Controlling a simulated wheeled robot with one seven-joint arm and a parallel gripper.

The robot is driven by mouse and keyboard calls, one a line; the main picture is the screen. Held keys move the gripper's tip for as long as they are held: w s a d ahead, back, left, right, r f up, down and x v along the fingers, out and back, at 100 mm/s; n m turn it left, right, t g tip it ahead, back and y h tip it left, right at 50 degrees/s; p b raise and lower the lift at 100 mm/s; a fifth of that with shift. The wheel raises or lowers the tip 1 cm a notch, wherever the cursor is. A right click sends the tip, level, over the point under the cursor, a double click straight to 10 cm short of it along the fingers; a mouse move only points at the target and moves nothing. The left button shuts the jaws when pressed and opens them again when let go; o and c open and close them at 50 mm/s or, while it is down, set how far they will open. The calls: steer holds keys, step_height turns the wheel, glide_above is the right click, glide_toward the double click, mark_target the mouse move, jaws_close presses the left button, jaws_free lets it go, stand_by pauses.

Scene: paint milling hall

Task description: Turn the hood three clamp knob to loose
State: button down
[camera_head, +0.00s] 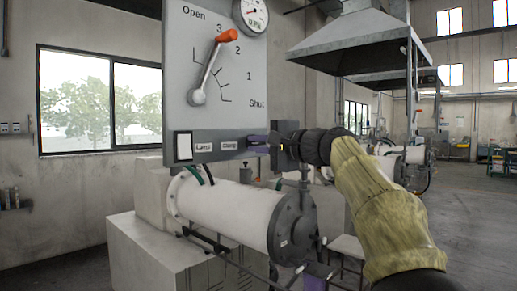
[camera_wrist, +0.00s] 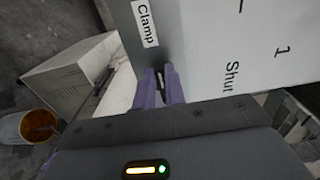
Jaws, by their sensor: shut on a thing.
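A grey panel (camera_head: 180,95) carries a "Clamp" label (camera_head: 230,145) on its lower strip; the label also shows in the wrist view (camera_wrist: 147,22). My gripper (camera_head: 256,140) is at the panel's lower right, just right of that label. In the wrist view its purple fingers (camera_wrist: 160,88) are closed around a small dark piece, the clamp knob (camera_wrist: 160,77), at the panel's edge. The fingers hide most of the knob, and I cannot read its turn position. In the head view the knob is hidden by my gripper.
An orange-tipped lever (camera_head: 213,67) on the panel points up between 2 and 3, below a round gauge (camera_head: 252,14). A white mill cylinder (camera_head: 228,211) lies below my gripper. A grey hood (camera_head: 355,40) hangs behind. An open bucket (camera_wrist: 28,127) stands on the floor.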

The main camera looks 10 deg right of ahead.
steer(key=shift+f, duration=0.1)
steer(key=c, duration=1.5)
jaws_free()
steer(key=shift+o, duration=0.2)
steer(key=b+v, duration=0.4)
steer(key=v, duration=1.3)
steer(key=shift+s+d, duration=0.15)
